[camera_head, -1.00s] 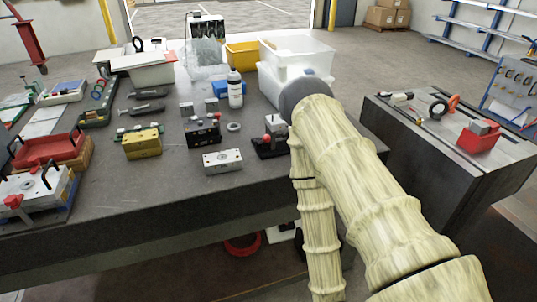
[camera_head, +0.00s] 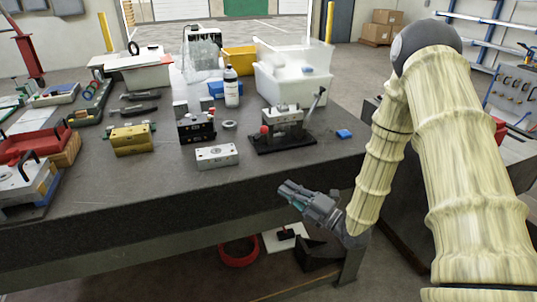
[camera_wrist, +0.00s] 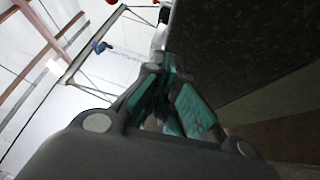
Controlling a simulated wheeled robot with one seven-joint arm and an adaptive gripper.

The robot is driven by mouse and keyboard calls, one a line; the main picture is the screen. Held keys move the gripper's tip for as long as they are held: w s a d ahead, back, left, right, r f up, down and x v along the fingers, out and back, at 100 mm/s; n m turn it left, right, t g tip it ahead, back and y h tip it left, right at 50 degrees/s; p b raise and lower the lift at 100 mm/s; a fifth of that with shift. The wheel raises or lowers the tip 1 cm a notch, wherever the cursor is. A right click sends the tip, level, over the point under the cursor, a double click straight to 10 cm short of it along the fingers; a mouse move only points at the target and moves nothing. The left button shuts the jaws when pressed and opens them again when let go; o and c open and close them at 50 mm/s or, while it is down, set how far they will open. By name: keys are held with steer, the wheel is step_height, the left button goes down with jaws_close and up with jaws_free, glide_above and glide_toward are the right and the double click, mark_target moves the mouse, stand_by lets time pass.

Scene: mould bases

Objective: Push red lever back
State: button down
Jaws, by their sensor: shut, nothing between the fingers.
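A metal fixture on a black base (camera_head: 282,138) stands near the right front of the table. A small red knob (camera_head: 264,130) is on its left side, and a dark-tipped lever (camera_head: 317,102) leans up to the right behind it. I cannot tell which part the red lever is. My gripper (camera_head: 284,190) is in front of the table's front edge, below and apart from the fixture, pointing left. Its teal-padded fingers (camera_wrist: 168,75) are shut and empty. The wrist view does not show the fixture clearly.
The dark table (camera_head: 215,185) has a light metal block (camera_head: 217,156), a yellow block (camera_head: 131,139) and a white bottle (camera_head: 231,88) on it. White bins (camera_head: 290,85) stand behind the fixture. A small blue piece (camera_head: 344,134) lies right of it. A shelf below holds a red ring (camera_head: 238,252).

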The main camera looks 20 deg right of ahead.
steer(key=r+n+y, duration=0.1)
steer(key=d+r+n+y, duration=0.1)
steer(key=r+n, duration=0.1)
steer(key=d+r+n+y+b, duration=0.1)
steer(key=r, duration=0.1)
steer(key=shift+s+d+n, duration=0.1)
steer(key=shift+s+n, duration=0.2)
steer(key=shift+n, duration=0.1)
steer(key=shift+t, duration=0.3)
steer(key=p+x, duration=0.1)
steer(key=x, duration=0.3)
steer(key=d+p+x, duration=0.1)
steer(key=x, duration=0.3)
steer(key=p+x, duration=0.1)
steer(key=x, duration=0.2)
steer(key=shift+w+a+r, duration=0.1)
steer(key=shift+w+r, duration=0.35)
steer(key=shift+w, duration=0.2)
steer(key=shift+w+r+p, duration=0.3)
steer(key=shift+w+p, duration=0.15)
steer(key=shift+w, duration=0.25)
steer(key=shift+w+r, duration=0.1)
steer(key=shift+r, duration=0.1)
